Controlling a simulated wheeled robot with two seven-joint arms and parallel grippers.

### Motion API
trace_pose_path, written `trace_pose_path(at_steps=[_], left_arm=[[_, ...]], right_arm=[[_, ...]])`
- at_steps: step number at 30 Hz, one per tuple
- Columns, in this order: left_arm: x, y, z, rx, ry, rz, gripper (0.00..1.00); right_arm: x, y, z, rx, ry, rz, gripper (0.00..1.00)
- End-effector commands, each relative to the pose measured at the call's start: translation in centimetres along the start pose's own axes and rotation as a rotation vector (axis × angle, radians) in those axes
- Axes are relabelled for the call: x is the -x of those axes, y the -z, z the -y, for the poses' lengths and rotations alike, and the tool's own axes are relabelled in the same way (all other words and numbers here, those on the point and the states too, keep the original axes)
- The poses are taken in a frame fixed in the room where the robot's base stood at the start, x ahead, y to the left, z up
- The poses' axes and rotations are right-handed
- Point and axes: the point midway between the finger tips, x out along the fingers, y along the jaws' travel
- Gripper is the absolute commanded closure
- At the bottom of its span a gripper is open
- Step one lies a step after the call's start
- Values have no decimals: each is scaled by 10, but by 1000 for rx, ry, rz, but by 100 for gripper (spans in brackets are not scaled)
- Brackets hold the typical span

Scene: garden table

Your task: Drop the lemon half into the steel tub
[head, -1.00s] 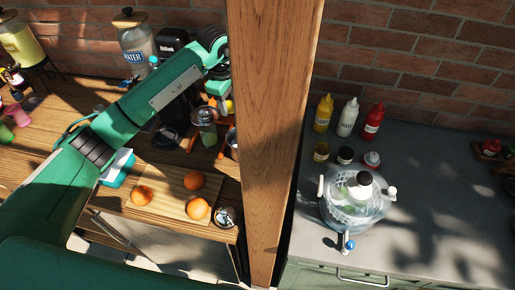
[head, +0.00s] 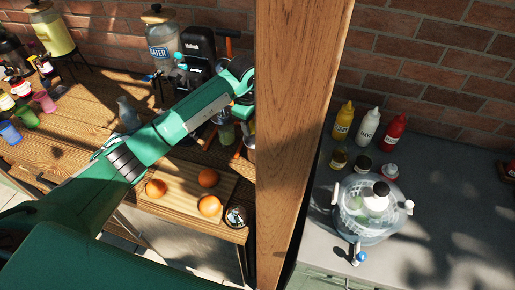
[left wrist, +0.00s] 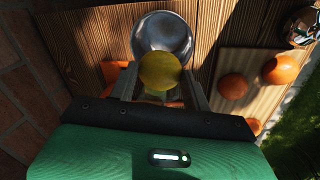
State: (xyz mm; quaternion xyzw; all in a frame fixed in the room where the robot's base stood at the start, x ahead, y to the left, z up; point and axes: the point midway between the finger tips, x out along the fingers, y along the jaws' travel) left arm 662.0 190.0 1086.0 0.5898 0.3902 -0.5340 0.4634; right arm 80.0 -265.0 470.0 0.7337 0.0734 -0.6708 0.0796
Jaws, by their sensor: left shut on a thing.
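The yellow lemon half (left wrist: 160,70) shows in the left wrist view. My left gripper (left wrist: 160,84) is shut on it, one finger on each side. The steel tub (left wrist: 150,24), a shiny round vessel, stands on the wooden table just beyond the lemon half. The lemon half overlaps the tub's near edge in that view; its height above the tub cannot be told. In the head view my left wrist (head: 240,75) reaches up against the wooden post, and the lemon half cannot be made out there. My right gripper is not in view.
The thick wooden post (head: 300,130) stands right of my left arm. Oranges (head: 208,178) lie on a cutting board (head: 180,198) near the table's front. A water dispenser (head: 162,42) stands behind.

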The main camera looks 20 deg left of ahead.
Motion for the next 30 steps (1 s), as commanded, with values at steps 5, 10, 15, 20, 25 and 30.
trace_pose_path(at_steps=[5, 10, 15, 20, 25, 30], left_arm=[[0, 0, 0, 0, 0, 0, 48], [0, 0, 0, 0, 0, 0, 26], [0, 0, 0, 0, 0, 0, 26], [6, 0, -1, 0, -2, 0, 26], [30, 1, 0, 0, -6, -2, 26], [66, 1, -1, -1, -6, -1, 26]], right_arm=[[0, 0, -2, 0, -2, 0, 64], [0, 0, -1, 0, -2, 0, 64], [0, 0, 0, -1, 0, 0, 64], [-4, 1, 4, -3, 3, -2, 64], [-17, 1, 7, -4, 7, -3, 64], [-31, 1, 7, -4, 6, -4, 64]])
